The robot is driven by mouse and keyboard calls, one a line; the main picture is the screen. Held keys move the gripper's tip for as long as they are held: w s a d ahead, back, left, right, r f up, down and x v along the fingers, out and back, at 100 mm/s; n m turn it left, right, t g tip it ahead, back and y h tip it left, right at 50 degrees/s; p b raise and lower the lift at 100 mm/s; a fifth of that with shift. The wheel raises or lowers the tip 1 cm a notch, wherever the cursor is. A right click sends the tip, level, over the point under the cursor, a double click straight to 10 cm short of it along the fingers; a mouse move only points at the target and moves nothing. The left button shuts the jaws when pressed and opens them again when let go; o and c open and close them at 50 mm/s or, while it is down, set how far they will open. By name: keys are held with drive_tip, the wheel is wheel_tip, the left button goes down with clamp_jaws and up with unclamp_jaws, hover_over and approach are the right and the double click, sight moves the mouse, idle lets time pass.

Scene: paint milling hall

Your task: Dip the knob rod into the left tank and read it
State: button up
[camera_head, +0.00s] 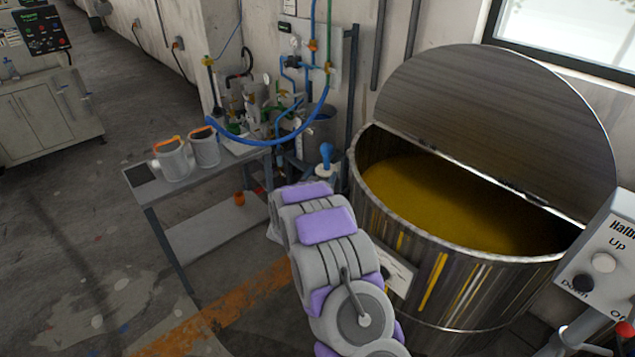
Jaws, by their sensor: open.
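A rod with a blue knob (326,154) stands upright between the side table and the tank; its lower part is hidden behind my arm. A large round steel tank (440,285) stands at the right, holding dark yellow liquid (445,200). Its lid (490,120) is raised at the back. Only this one tank is in view. My grey and purple arm reaches up from the bottom middle, in front of the tank's left side. Its far end is just below and left of the blue knob. My gripper itself is hidden beyond the arm links.
A metal side table (155,205) holds two grey jugs (190,155) and a blue hose (265,142). Pipes and valves (265,100) are behind it. A control box (605,255) marked Up and Down stands right. Open floor (70,260) lies left.

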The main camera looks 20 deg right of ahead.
sight(328, 162)
drive_tip(key=p+x, duration=0.1)
drive_tip(key=x, duration=0.5)
drive_tip(key=shift+w+d+r, duration=0.1)
drive_tip(key=shift+w, duration=0.1)
drive_tip(key=shift+p+x, duration=0.55)
drive_tip(key=shift+x, duration=0.45)
drive_tip(key=shift+p, duration=0.35)
drive_tip(key=shift+c, duration=0.4)
clamp_jaws()
drive_tip(key=shift+r, duration=0.1)
